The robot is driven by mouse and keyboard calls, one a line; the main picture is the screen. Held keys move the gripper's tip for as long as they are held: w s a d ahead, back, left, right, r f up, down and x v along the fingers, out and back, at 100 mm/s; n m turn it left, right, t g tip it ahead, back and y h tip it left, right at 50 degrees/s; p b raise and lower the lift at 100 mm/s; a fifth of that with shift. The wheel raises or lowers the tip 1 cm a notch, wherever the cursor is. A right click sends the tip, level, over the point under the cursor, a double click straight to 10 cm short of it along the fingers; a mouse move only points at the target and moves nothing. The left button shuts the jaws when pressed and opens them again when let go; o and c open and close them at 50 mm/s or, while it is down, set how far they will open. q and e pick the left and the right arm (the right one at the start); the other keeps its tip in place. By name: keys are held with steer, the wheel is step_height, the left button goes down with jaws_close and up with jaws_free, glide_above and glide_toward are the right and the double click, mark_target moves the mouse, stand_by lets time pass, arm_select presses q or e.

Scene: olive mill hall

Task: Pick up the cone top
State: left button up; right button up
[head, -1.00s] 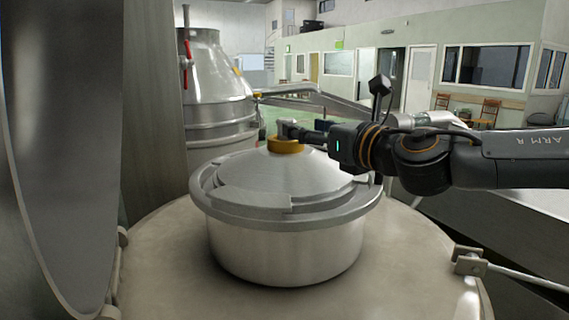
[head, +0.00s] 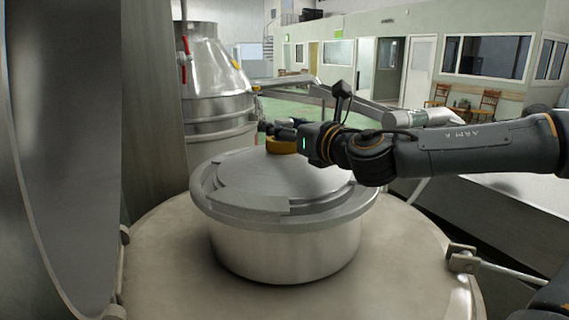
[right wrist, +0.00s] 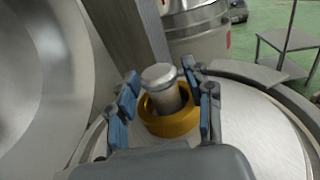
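The cone top (head: 285,178) is a shallow grey metal cone lid seated on a round steel drum (head: 285,250). At its peak is a yellow ring (head: 281,146) with a metal knob, and both show clearly in the right wrist view, the ring (right wrist: 170,122) around the knob (right wrist: 160,77). My right gripper (head: 272,129) is at the peak, coming in from the right. In the right wrist view its blue-padded fingers (right wrist: 165,105) are open, one on each side of the ring and knob, with small gaps showing. My left gripper is not in view.
The drum stands on a wide round metal cover (head: 170,250). A tall grey panel (head: 65,150) stands close on the left. A steel vessel with a red handle (head: 215,85) is behind. A hinged rod (head: 465,260) sits at the right edge.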

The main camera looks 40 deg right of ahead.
steer(key=shift+f, duration=0.1)
jaws_close()
steer(key=shift+w+d+r, duration=0.15)
steer(key=shift+r, duration=0.1)
